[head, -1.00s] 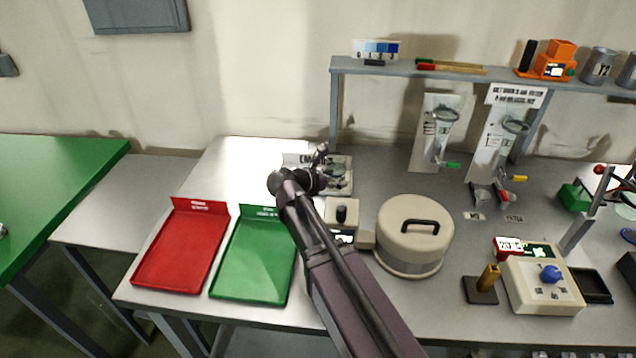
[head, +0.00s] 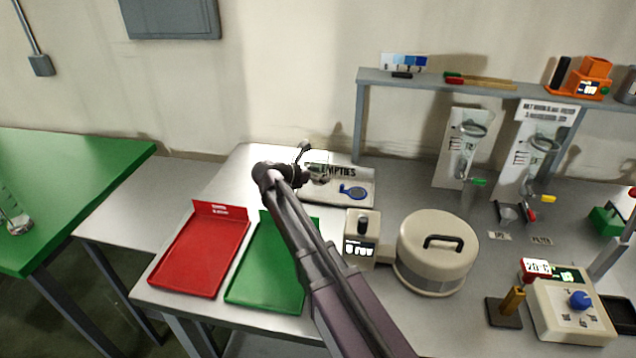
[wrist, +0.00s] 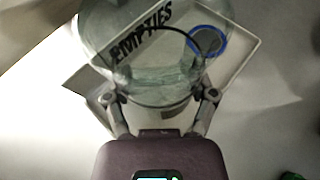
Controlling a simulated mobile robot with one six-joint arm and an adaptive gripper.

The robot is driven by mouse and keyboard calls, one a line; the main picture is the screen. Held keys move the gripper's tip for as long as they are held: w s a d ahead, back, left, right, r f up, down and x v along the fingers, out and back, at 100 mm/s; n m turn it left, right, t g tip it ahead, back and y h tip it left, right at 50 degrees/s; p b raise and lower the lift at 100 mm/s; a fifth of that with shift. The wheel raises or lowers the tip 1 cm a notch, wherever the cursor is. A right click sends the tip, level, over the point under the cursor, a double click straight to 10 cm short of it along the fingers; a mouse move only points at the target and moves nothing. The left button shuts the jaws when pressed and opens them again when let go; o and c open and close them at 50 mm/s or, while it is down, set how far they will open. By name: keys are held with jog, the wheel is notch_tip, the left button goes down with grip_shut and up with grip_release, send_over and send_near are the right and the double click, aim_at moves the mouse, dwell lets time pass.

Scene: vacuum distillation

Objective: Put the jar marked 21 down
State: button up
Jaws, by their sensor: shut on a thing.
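My gripper (wrist: 160,97) is shut on a clear glass jar (wrist: 152,78), with one finger on each side of it in the wrist view. No number can be read on the jar. In the head view my gripper (head: 303,166) is at the back of the bench, by the left end of a pale tray marked EMPTIES (head: 357,178). The jar is mostly hidden there by my arm. In the wrist view the tray (wrist: 243,68) shows behind and through the jar. Whether the jar touches it cannot be told. A blue-rimmed round piece (head: 352,192) lies on the tray.
A red tray (head: 200,255) and a green tray (head: 262,285) lie at the front left. A small beige device (head: 361,240) and a round lidded beige vessel (head: 437,250) stand right of my arm. A grey shelf (head: 450,88) spans the back right.

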jog(key=shift+w+a+f, duration=0.1)
jog(key=shift+w+a, duration=0.7)
jog(key=shift+a, duration=0.2)
jog(key=shift+f, duration=0.1)
jog(key=shift+f+b, duration=1.65)
jog(key=shift+b, duration=0.2)
jog(key=shift+f, duration=0.1)
jog(key=o, duration=1.2)
